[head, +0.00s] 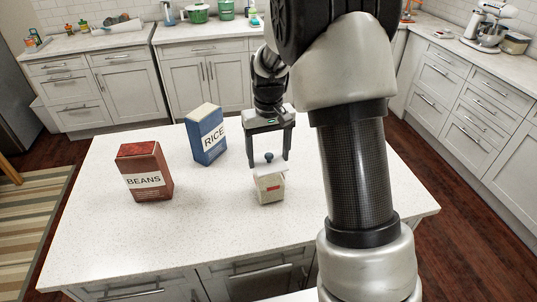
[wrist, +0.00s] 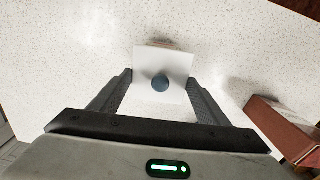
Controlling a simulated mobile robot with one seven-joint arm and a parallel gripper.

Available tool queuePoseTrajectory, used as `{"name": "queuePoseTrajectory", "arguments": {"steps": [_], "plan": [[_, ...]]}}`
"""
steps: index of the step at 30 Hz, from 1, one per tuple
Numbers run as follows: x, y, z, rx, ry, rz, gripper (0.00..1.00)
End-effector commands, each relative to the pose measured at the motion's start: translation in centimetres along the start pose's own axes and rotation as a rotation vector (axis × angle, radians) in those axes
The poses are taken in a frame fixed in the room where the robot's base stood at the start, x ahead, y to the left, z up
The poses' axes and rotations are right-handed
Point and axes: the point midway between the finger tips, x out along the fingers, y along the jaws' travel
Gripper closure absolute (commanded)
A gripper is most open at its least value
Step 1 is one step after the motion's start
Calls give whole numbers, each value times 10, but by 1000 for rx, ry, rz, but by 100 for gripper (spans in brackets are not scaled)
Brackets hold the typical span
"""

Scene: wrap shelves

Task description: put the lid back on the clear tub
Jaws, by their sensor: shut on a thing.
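The clear tub (head: 269,190) stands on the island worktop, pale inside with a red mark on its front. The lid (head: 265,176) is a thin white square with a round blue knob (head: 269,157). It is over the tub's top and looks slightly skewed; I cannot tell whether it touches the rim. My gripper (head: 269,163) points down over the tub, shut on the lid, with a finger on either side. In the wrist view the lid (wrist: 150,62) lies between the fingertips (wrist: 161,82) and hides most of the tub.
A blue RICE box (head: 207,137) and a red BEANS box (head: 145,172) stand on the white worktop (head: 110,240) left of the tub. The worktop in front of the tub is clear. Counters with pots and a mixer (head: 487,25) are farther back.

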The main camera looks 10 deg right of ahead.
Motion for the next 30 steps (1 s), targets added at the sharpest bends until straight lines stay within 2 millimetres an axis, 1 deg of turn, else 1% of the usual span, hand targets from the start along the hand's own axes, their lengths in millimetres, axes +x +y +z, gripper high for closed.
{"name": "queuePoseTrajectory", "arguments": {"steps": [5, 6, 8, 9, 10, 15, 16, 17, 18, 25, 30], "plan": [[0, 0, 0, 0, 0, 0, 55], [0, 0, 0, 0, 0, 0, 27], [0, 0, 0, 0, 0, 0, 17], [0, 0, 0, 0, 0, 0, 10], [0, 0, 0, 0, 0, 0, 9], [0, 0, 0, 0, 0, 0, 9], [0, 0, 0, 0, 0, 0, 7], [0, 0, 0, 0, 0, 0, 2], [0, 0, 0, 0, 0, 0, 0], [-1, 0, 0, 0, 0, 0, 0], [-8, 0, 0, 0, 1, 0, 0]]}}
